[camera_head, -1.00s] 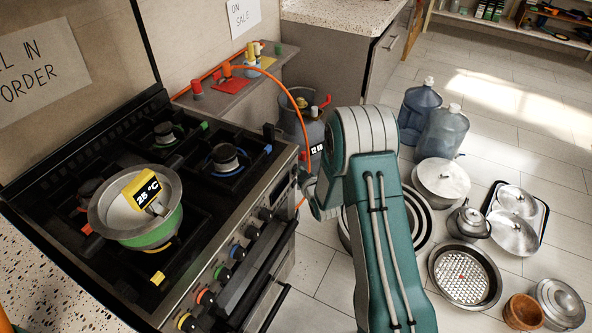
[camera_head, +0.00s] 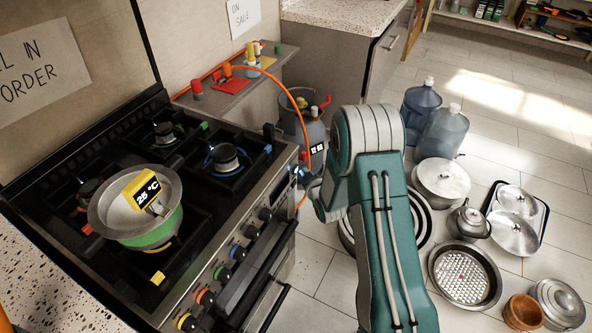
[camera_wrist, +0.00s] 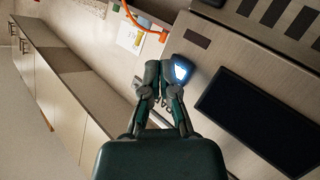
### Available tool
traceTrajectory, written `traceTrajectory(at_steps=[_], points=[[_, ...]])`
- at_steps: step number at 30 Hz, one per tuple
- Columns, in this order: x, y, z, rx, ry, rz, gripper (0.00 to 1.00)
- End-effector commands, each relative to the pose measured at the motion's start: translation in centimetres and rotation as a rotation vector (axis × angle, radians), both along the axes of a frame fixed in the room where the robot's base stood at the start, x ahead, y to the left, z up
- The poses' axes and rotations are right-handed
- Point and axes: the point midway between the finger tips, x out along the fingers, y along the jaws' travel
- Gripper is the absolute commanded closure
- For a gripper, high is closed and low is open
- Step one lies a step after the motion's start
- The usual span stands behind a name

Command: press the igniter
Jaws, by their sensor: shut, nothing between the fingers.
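The igniter appears to be the small dark button with a lit bluish-white face (camera_wrist: 181,72) in the wrist view, on the stove's panel. My gripper (camera_wrist: 163,76) is shut and empty, with its fingertips right beside the lit button. I cannot tell whether they touch it. In the head view a small bluish glow shows at the right end of the stove (camera_head: 262,215) front, by my gripper (camera_head: 300,174), which is mostly hidden by my arm.
A pot (camera_head: 150,228) with a yellow 25 °C display stands on the front-left burner. Coloured knobs (camera_head: 237,252) line the stove front. An orange hose (camera_head: 290,88) arches over to a gas cylinder (camera_head: 313,133). Pans and lids (camera_head: 465,275) lie on the floor at right.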

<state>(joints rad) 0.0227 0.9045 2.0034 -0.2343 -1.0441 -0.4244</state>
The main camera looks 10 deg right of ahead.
Motion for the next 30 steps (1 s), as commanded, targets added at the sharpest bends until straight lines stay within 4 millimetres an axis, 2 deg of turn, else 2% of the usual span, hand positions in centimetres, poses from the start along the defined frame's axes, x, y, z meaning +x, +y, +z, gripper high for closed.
traceTrajectory(at_steps=[5, 21, 30], points=[[0.0, -0.1, 0.0, 0.0, 0.001, 0.0, 1.0], [-2.6, -3.7, 0.0, 0.0, 0.0, -0.001, 1.0], [-2.9, -4.1, 0.0, 0.0, 0.001, 0.0, 1.0]])
